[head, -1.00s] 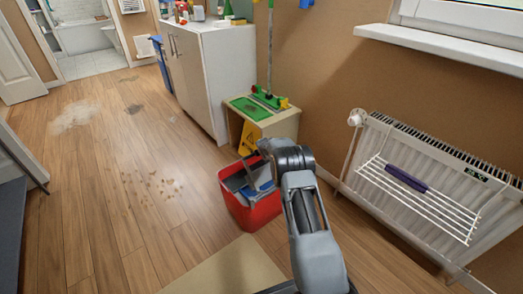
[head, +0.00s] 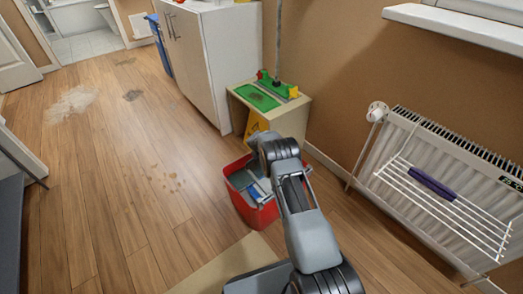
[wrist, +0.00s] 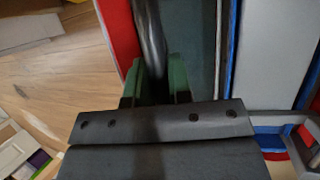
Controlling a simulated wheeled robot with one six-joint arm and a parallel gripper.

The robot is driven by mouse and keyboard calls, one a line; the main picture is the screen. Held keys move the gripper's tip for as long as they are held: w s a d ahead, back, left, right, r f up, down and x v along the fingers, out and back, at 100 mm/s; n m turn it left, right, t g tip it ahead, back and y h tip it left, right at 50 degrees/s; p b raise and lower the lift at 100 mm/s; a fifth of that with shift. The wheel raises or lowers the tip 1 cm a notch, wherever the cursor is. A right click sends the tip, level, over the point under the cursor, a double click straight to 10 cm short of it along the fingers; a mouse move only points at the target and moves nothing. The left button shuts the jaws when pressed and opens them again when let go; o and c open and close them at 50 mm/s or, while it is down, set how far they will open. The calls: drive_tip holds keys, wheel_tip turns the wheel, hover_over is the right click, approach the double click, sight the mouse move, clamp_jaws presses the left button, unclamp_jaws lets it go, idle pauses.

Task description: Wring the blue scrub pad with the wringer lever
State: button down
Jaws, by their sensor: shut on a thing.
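The red bucket (head: 262,214) stands on the floor and shows in the middle of the head view, left of my arm. A grey wringer with blue parts (head: 259,189) sits inside it. I cannot tell whether this blue is the scrub pad. In the wrist view, my gripper (wrist: 161,78) has green fingertips on both sides of a dark round bar, the wringer lever (wrist: 148,35), and is shut on it. The bucket's red wall (wrist: 117,28) is left of the lever, and a grey panel with blue edges (wrist: 268,50) is to the right. My gripper is hidden in the head view.
A low wooden stand with a green top (head: 257,97) is behind the bucket, beside a white cabinet (head: 205,60). A radiator (head: 425,165) with a white rack and a purple item (head: 433,184) is at right. Stained wood floor (head: 120,180) lies open at left.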

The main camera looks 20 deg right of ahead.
drive_tip(key=shift+w, duration=0.15)
drive_tip(key=shift+a+f, duration=0.15)
drive_tip(key=shift+f, duration=0.2)
drive_tip(key=c, duration=1.4)
unclamp_jaws()
drive_tip(key=shift+f, duration=0.15)
drive_tip(key=o, duration=0.3)
drive_tip(key=shift+w+d+f, duration=0.15)
drive_tip(key=shift+d+f, duration=0.05)
drive_tip(key=shift+f, duration=0.05)
drive_tip(key=p+v, duration=0.5)
drive_tip(key=v, duration=0.8)
drive_tip(key=shift+r, duration=0.4)
